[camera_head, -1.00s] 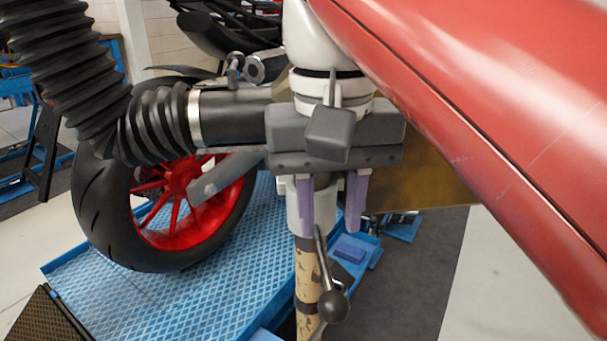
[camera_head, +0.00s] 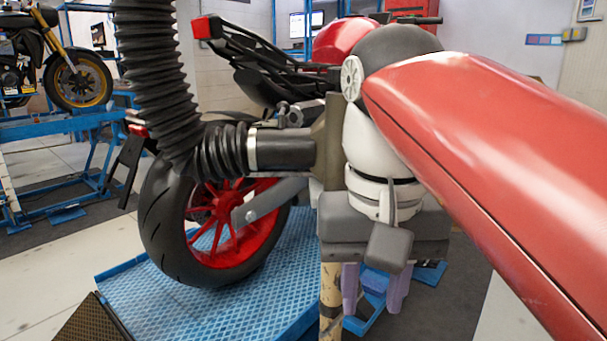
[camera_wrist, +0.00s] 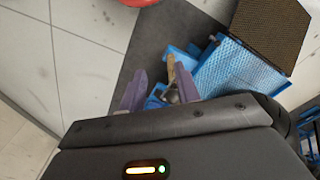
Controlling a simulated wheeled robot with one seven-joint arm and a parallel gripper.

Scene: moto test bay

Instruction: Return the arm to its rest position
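My gripper (camera_head: 374,300) hangs below my white and grey wrist, with its two purple fingers pointing down. The fingers are apart with nothing held between them; the wrist view shows the same gap at my gripper (camera_wrist: 160,72). My red arm link crosses the right side of the head view. A worn tan pole (camera_head: 330,295) stands just left of the fingers in the head view, partly hidden by my gripper body. Blue parts seen between the fingers lie lower down, beyond them.
A black corrugated hose (camera_head: 158,80) with a dark nozzle (camera_head: 285,150) is close left of my wrist. A motorcycle's red-spoked rear wheel (camera_head: 215,215) stands on a blue ramp (camera_head: 225,290). Another motorcycle (camera_head: 55,60) is at the far left. Dark floor is at lower right.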

